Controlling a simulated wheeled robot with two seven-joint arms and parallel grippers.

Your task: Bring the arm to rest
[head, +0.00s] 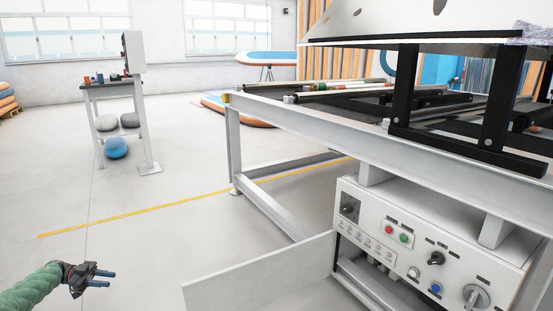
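My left gripper (111,278) is at the lower left of the head view, on the end of my green-sleeved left arm (32,289). Its two bluish fingers point right and stand apart, with nothing between them. It is in front of bare floor and touches nothing I can see. My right arm and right gripper are not in view.
A metal-framed machine table (300,117) fills the right side. Beneath it is a control box (420,245) with buttons and knobs; a pale flat panel (262,272) stands left of it. A small stand (112,90) is at back left. Floor between is clear.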

